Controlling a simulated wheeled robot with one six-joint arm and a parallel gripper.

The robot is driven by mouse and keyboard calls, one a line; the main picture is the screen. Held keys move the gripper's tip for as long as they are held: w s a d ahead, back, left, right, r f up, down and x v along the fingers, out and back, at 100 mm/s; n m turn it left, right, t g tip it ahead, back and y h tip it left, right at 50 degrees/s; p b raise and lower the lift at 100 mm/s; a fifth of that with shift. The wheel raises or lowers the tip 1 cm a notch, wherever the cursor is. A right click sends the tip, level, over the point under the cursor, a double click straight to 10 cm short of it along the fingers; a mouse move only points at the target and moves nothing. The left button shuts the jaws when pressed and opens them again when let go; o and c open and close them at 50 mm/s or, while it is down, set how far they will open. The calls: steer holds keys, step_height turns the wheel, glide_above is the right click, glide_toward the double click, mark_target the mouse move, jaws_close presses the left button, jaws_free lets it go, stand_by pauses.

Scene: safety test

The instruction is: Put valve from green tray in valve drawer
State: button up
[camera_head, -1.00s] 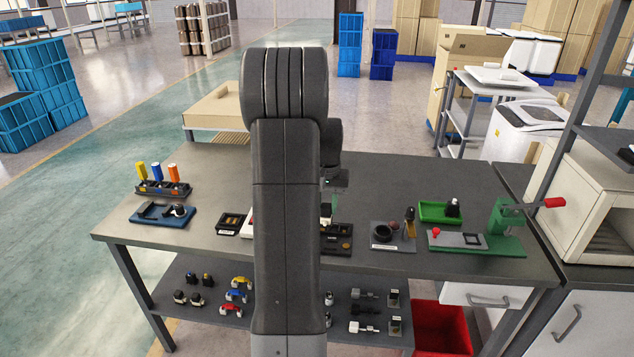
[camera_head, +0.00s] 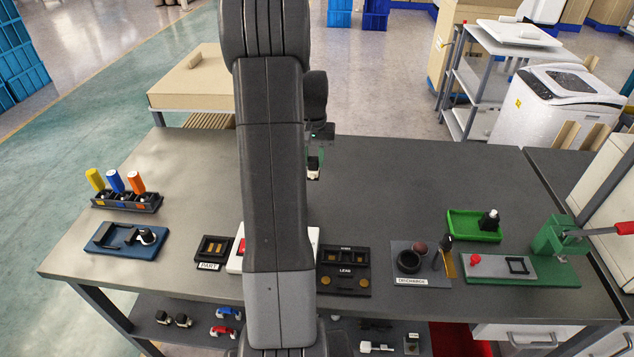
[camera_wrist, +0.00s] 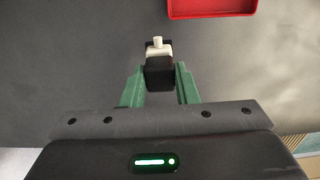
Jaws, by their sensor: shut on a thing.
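My gripper (camera_wrist: 160,88) has green fingers shut on a small black-and-white piece (camera_wrist: 159,67), a black block with a white collar and stub. I cannot tell for sure that it is the valve. In the head view my gripper and the piece (camera_head: 314,170) show just right of my arm, over the back of the bench. The green tray (camera_head: 462,232) stands at the right of the bench with another black-and-white piece (camera_head: 490,220) in it. A white drawer front (camera_head: 515,335) is under the bench at the right; no valve label is readable.
The dark bench (camera_head: 420,185) is clear at the back. Along its front stand a blue fixture (camera_head: 105,238), a black two-slot panel (camera_head: 343,262), a grey plate (camera_head: 420,278) and a green press (camera_head: 555,240). A red tray (camera_wrist: 212,14) shows in the wrist view. My arm hides the middle.

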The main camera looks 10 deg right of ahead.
steer(key=shift+s+f+p, duration=0.1)
steer(key=shift+f+p, duration=0.3)
steer(key=shift+f, duration=3.75)
steer(key=o, duration=1)
steer(key=shift+r, duration=0.1)
